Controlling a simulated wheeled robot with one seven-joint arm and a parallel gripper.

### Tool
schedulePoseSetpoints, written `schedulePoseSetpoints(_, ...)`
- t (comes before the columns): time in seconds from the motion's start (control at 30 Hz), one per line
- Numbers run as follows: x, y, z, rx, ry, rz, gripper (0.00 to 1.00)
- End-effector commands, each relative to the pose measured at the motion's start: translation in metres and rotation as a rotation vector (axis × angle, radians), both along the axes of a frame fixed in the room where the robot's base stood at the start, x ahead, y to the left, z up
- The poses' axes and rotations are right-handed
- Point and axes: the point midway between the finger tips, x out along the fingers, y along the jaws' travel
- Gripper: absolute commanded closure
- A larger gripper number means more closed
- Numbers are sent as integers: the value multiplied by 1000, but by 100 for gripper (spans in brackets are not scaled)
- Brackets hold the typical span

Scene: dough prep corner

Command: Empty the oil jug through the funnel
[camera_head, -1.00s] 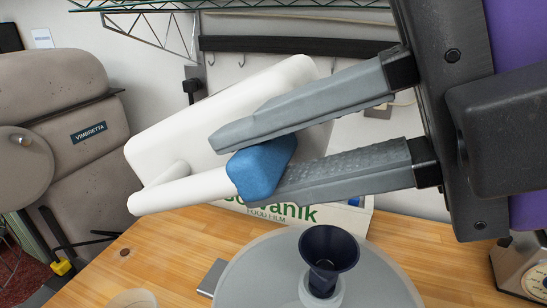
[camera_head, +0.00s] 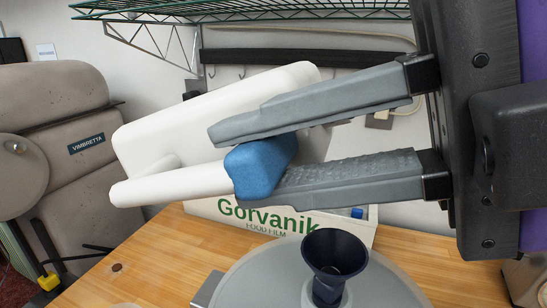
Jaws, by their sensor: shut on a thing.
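The oil jug (camera_head: 205,125) is a white body with a slim white bar along its lower side, probably its handle, and a blue block (camera_head: 258,168) at the bar's right end. It is held tilted in the air, lying over towards the left. My gripper (camera_head: 225,160) comes in from the right and is shut with the blue block between its grey fingers. The dark funnel (camera_head: 335,252) stands upright in the neck of a grey round vessel (camera_head: 260,282), below and right of the jug and apart from it. The jug's mouth and contents cannot be made out.
A white Gorvanik food film box (camera_head: 205,207) stands on the wooden table (camera_head: 145,262) behind the vessel. A green wire shelf (camera_head: 250,10) hangs above. A grey Vimbretta machine (camera_head: 60,110) stands at the left. The table left of the vessel is mostly clear.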

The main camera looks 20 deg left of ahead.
Motion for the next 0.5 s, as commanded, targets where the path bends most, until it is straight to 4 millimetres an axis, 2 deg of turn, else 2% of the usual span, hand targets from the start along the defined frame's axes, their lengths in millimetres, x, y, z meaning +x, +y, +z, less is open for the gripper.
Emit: schedulePoseSetpoints(0.5,0,-1,-12,62,-2,-1,100)
